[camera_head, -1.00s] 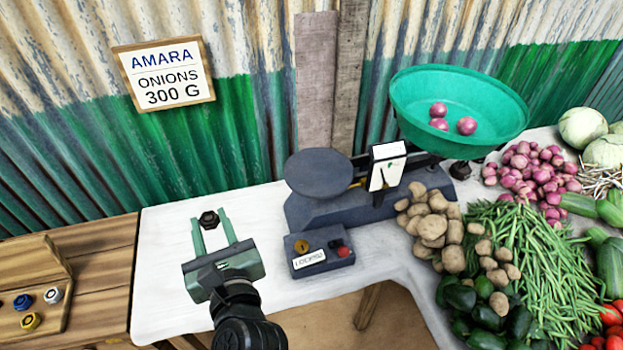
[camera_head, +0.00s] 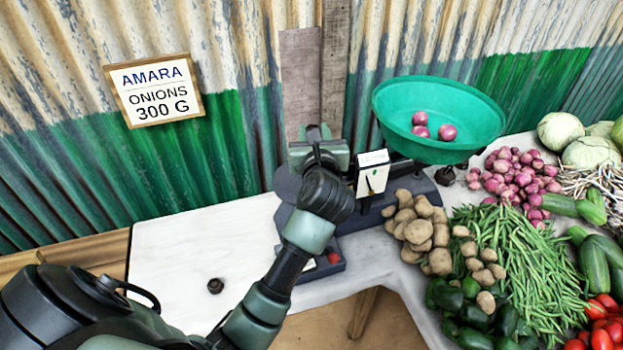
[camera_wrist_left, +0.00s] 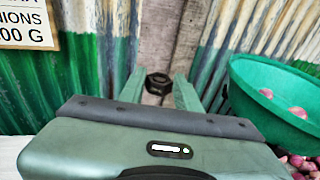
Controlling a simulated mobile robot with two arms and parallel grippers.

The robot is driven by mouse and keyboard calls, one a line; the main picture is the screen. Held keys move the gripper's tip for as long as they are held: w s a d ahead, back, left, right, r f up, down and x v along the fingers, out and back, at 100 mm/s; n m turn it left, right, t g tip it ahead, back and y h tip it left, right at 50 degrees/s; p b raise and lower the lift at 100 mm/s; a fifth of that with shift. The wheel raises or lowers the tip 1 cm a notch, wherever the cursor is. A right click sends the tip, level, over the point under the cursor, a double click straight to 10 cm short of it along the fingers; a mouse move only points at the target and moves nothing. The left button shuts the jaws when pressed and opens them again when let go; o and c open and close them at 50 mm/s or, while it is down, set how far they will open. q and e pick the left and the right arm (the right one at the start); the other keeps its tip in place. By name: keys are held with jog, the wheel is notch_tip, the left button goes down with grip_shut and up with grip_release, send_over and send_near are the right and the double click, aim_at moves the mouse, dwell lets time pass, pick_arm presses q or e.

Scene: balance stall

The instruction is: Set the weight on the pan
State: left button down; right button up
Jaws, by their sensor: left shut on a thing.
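My left gripper (camera_head: 318,133) is shut on a dark hexagonal weight (camera_wrist_left: 158,83), held between its two fingers in the left wrist view. In the head view the gripper is over the flat dark pan (camera_head: 285,184) of the scale, and the gripper and forearm hide most of that pan. The gap between weight and pan cannot be judged. A green basin (camera_head: 390,100) with 3 onions (camera_head: 447,132) sits on the scale's other side. Another small dark weight (camera_head: 215,286) stands on the white table. My right gripper is not in view.
The scale's white dial (camera_head: 373,172) stands just right of my gripper. A control box with a red button (camera_head: 334,257) is partly behind my forearm. Potatoes (camera_head: 418,230), beans and other vegetables fill the right. The white table (camera_head: 180,250) is mostly clear at left.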

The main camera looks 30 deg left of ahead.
aim_at(308, 128)
pick_arm(q)
jog(key=w+a+r, duration=0.2)
jog(key=a, duration=0.1)
jog(key=shift+r, duration=0.1)
notch_tip(308, 128, down, 14)
jog(key=shift+a+f, duration=0.15)
jog(key=shift+f, duration=0.05)
jog(key=shift+w+f, duration=0.1)
jog(key=shift+f, duration=2.55)
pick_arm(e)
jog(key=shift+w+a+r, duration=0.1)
pick_arm(q)
jog(key=shift+f, duration=0.1)
jog(key=c, duration=1)
grip_release()
